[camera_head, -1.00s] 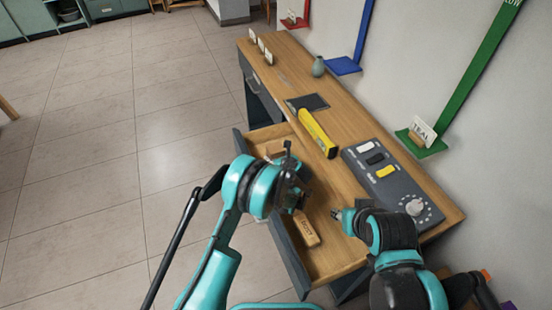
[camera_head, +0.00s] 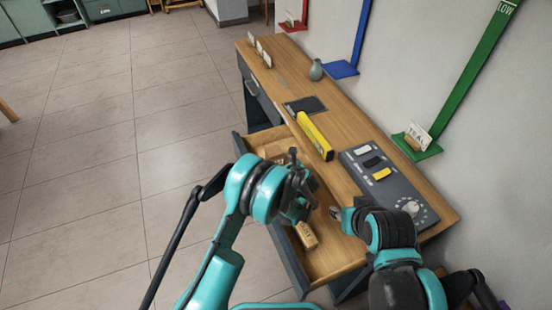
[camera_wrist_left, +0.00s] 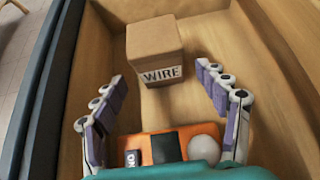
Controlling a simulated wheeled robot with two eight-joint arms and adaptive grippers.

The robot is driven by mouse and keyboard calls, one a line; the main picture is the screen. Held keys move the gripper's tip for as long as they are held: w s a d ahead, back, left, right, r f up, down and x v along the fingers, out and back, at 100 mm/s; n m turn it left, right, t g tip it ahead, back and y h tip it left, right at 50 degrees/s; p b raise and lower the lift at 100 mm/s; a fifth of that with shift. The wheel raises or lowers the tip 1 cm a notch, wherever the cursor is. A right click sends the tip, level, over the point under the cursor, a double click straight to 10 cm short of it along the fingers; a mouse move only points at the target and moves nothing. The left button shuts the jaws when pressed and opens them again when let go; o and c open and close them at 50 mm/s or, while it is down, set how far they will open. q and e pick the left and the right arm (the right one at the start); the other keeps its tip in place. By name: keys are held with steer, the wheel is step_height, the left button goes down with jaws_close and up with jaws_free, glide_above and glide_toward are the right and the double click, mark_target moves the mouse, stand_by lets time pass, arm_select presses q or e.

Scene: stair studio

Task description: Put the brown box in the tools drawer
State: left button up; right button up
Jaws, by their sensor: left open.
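A brown box labelled WIRE (camera_wrist_left: 155,50) sits in the open wooden drawer (camera_wrist_left: 275,95), near its end wall, in the left wrist view. My left gripper (camera_wrist_left: 165,92) is open, its fingers apart on the near side of the box and not closed on it. In the head view the left gripper (camera_head: 303,192) hangs over the drawer (camera_head: 330,255) and hides part of its inside. A tan lettered block (camera_head: 306,235) shows below it; I cannot tell whether it is the WIRE box. My right gripper (camera_head: 342,214) is near the desk's front edge; its jaws are unclear.
An orange device (camera_wrist_left: 165,145) with a black patch and a grey ball lies below the fingers. The desk (camera_head: 335,175) bears a yellow level (camera_head: 315,136), a dark control panel (camera_head: 385,180) and a vase (camera_head: 316,70). Coloured wall shelves stand right. The floor at left is clear.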

arm_select(q)
steer(key=p+v, duration=0.1)
steer(key=v, duration=0.4)
steer(key=shift+s+r, duration=0.15)
steer(key=shift+s, duration=0.05)
steer(key=shift+a+r, duration=0.2)
steer(key=shift+r, duration=0.05)
steer(key=s+a+r+n+g+h, duration=0.1)
steer(key=s+a+r+n+g, duration=0.1)
steer(key=s+a+r+n, duration=0.5)
steer(key=s+a+r+n+g+h, duration=0.1)
steer(key=s+a+r+n, duration=0.2)
steer(key=a+r+n, duration=0.7)
steer(key=s+a+r+n+h, duration=0.1)
steer(key=s+a+r+n, duration=0.1)
steer(key=s+n, duration=0.5)
steer(key=s+a+r+n+h, duration=0.1)
steer(key=s+a+n, duration=0.1)
steer(key=s+n, duration=0.5)
steer(key=s, duration=0.5)
steer(key=shift+s+r+n, duration=0.25)
steer(key=shift+r+n, duration=0.05)
steer(key=shift+r, duration=0.05)
